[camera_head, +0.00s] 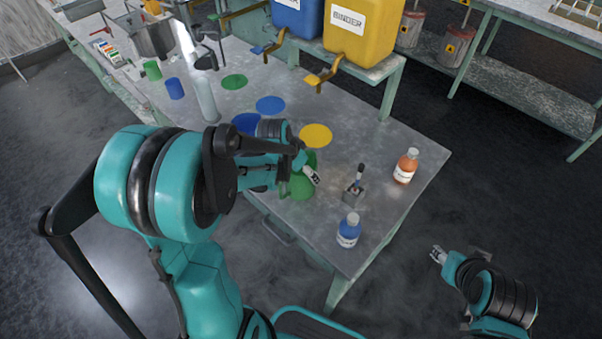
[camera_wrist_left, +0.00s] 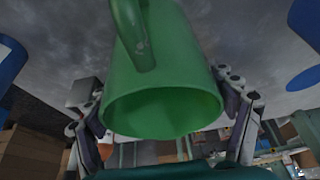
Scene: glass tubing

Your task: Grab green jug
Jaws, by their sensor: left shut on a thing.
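The green jug (camera_head: 301,187) is at the front edge of the metal table, between the fingers of my left gripper (camera_head: 304,170). In the left wrist view the green jug (camera_wrist_left: 165,75) fills the middle, its handle toward the camera and its wide rim low in the picture. The left gripper's fingers (camera_wrist_left: 165,115) are on both sides of it, shut on it. The arm hides part of the jug in the head view, and I cannot tell whether it touches the table. My right gripper (camera_head: 438,255) is away from the table at the lower right; its finger opening is too small to judge.
A small holder (camera_head: 352,192), a blue bottle (camera_head: 348,231) and an orange bottle (camera_head: 405,167) stand right of the jug. A yellow disc (camera_head: 316,135) and a blue disc (camera_head: 270,105) lie behind. Yellow (camera_head: 358,32) and blue (camera_head: 297,15) tanks with taps stand at the back.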

